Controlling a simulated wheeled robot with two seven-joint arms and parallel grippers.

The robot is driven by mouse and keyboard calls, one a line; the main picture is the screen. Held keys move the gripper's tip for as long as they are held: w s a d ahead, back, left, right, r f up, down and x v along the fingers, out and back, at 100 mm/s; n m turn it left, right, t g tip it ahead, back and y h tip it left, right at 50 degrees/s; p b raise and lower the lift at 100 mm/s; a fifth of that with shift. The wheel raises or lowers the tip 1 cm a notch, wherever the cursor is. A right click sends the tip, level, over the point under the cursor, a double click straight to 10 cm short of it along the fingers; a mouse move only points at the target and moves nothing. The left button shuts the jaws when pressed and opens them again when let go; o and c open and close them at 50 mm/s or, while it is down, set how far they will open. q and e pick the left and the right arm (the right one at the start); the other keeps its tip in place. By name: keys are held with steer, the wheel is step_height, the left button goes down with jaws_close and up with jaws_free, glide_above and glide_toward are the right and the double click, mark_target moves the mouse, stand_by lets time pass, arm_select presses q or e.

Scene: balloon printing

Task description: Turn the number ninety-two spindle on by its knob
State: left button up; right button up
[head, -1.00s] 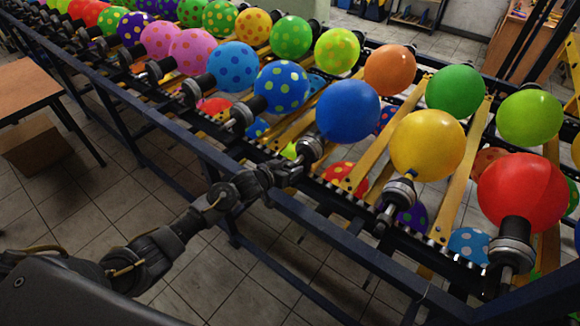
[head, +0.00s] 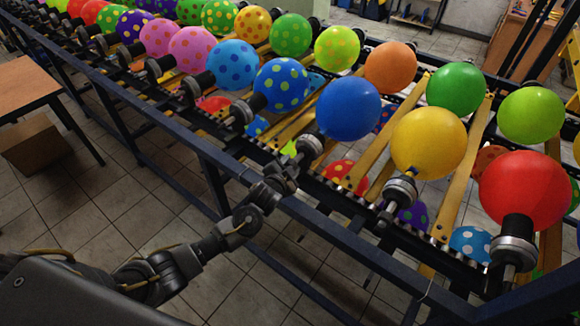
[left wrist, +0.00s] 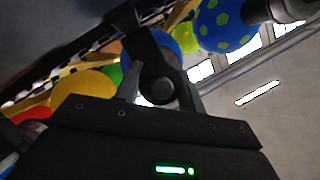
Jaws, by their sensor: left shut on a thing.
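My left gripper (head: 284,174) is at the near rail of the balloon machine, just below the spindle (head: 311,146) that carries the plain blue balloon (head: 348,109). In the left wrist view the fingers of my left gripper (left wrist: 160,80) are shut on a dark round knob (left wrist: 157,86). The knob is mostly hidden by the gripper in the head view. No spindle number is readable, so I cannot tell ninety-two by its label. My right gripper is out of view.
Neighbouring spindles carry a blue dotted balloon (head: 281,85) on the left and a yellow balloon (head: 429,143) on the right. The dark front rail (head: 372,254) runs diagonally beneath my arm. A wooden table (head: 28,84) and a cardboard box (head: 36,146) stand at left. The tiled floor between is clear.

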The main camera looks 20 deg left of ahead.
arm_select(q)
steer(key=shift+m+t+y, duration=0.4)
steer(key=shift+m+y, duration=0.1)
steer(key=shift+m, duration=0.4)
steer(key=o, duration=1)
steer(key=b+v, duration=0.1)
steer(key=v, duration=0.9)
steer(key=shift+s+b, duration=0.3)
steer(key=shift+s, duration=0.15)
